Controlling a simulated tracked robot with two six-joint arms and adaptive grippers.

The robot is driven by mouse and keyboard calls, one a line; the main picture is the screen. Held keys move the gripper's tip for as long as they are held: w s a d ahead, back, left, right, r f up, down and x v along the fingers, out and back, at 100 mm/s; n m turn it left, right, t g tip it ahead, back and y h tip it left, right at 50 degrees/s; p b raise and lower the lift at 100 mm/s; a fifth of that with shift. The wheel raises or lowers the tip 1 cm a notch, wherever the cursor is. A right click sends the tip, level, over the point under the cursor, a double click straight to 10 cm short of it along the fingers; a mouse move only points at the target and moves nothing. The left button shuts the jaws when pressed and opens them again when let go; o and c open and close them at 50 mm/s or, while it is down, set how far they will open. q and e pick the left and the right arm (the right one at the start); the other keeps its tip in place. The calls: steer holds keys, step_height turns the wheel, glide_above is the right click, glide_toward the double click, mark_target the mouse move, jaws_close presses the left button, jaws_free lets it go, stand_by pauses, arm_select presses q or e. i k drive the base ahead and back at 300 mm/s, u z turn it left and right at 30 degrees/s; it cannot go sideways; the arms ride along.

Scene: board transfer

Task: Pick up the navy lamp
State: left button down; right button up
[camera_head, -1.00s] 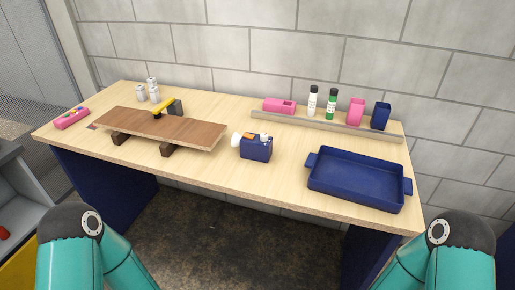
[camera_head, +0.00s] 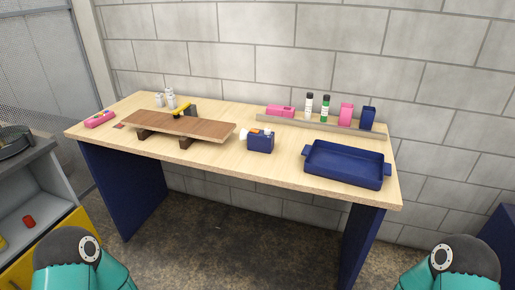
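A navy box-shaped thing with a pale round front, an orange patch and a white knob on top stands on the workbench, just right of the board; it looks like the navy lamp (camera_head: 261,144). It is upright and unobstructed. My arms show only as teal links at the bottom left and bottom right corners. Both grippers are out of view, and nothing of mine is near the lamp.
The wooden board (camera_head: 180,127) rests on dark blocks left of the lamp. A navy tray (camera_head: 345,179) lies to the right. A ledge (camera_head: 330,127) behind holds bottles and pink and navy containers. The bench front edge (camera_head: 225,172) before the lamp is clear.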

mark_target(261, 143)
steer(key=u, duration=0.5)
steer(key=i, duration=1)
